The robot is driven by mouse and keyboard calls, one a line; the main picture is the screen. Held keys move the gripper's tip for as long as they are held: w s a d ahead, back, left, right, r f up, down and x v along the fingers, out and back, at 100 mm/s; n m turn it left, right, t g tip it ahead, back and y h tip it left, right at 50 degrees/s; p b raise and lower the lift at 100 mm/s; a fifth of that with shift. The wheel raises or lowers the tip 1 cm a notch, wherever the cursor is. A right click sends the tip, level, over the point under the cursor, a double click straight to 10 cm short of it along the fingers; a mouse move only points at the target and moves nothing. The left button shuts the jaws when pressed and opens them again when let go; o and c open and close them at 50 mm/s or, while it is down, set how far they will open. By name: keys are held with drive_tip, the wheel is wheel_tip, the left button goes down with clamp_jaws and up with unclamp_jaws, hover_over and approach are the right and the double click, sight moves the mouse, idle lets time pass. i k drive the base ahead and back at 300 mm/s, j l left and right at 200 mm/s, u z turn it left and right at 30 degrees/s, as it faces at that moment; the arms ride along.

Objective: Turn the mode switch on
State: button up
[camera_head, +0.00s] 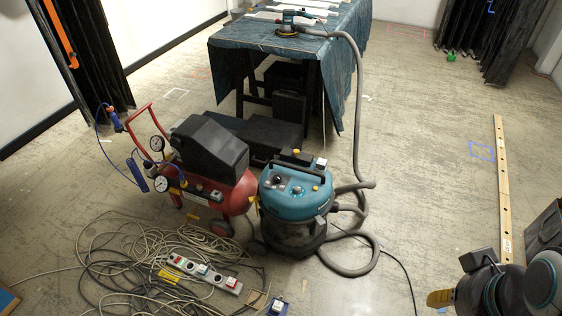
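A teal and black workshop vacuum (285,212) stands on the floor near the middle of the head view. Its top panel carries a black round knob (278,181) and a pale round knob (297,190). Either could be the mode switch; the labels and settings are too small to read. Dark cylindrical parts with teal rings, which look like my arm, show at the bottom right, well away from the vacuum.
A red air compressor (228,195) stands close left of the vacuum. Tangled cables and a power strip (203,272) lie in front. The vacuum's grey hose (360,262) loops right and rises to a cloth-covered table (238,45). A wooden beam (503,190) lies right; open floor lies between.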

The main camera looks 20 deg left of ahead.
sight(276, 178)
drive_tip(key=i+u, duration=0.45)
drive_tip(key=i+l+u, duration=0.25)
drive_tip(key=u, duration=0.2)
drive_tip(key=i+l+u, duration=0.3)
drive_tip(key=u, duration=0.15)
drive_tip(key=i+l+u, duration=0.25)
drive_tip(key=u, duration=0.15)
drive_tip(key=i+l+u, duration=0.25)
drive_tip(key=l+u, duration=0.15)
drive_tip(key=i+l+u, duration=0.2)
drive_tip(key=l+u, duration=0.2)
